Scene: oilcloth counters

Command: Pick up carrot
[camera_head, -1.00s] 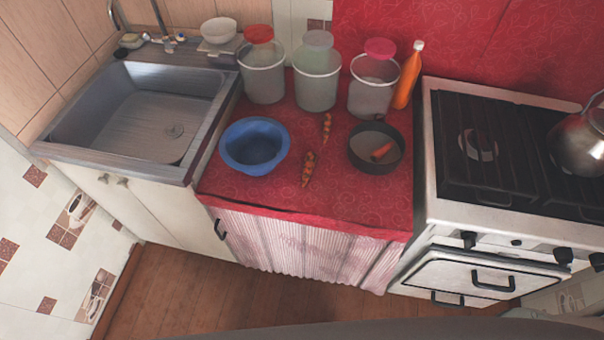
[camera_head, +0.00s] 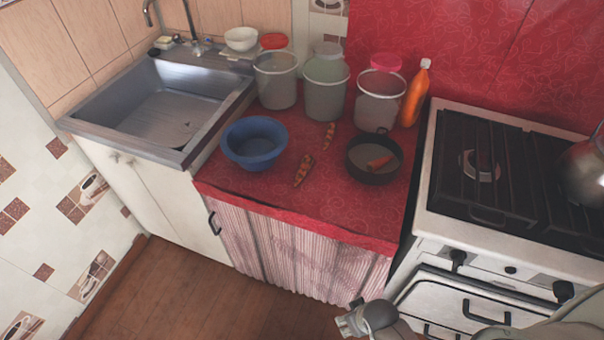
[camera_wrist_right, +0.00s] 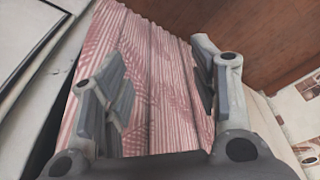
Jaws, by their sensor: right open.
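One carrot (camera_head: 304,170) lies on the red oilcloth counter (camera_head: 290,200), right of the blue bowl. A second carrot (camera_head: 329,135) lies farther back, near the jars. An orange piece that looks like a carrot (camera_head: 379,162) lies in the dark pan (camera_head: 391,172). My right gripper (camera_head: 345,318) is low in front of the counter, below its top and apart from the carrots. In the right wrist view the gripper (camera_wrist_right: 165,85) is open and empty, facing the pink striped curtain (camera_wrist_right: 160,50). My left gripper is not in view.
The blue bowl (camera_head: 254,143) stands left of the carrots. Several jars and an orange bottle (camera_head: 416,93) line the back. A sink (camera_head: 165,105) is at left, a stove (camera_head: 500,170) with a kettle at right. The counter's front strip is clear.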

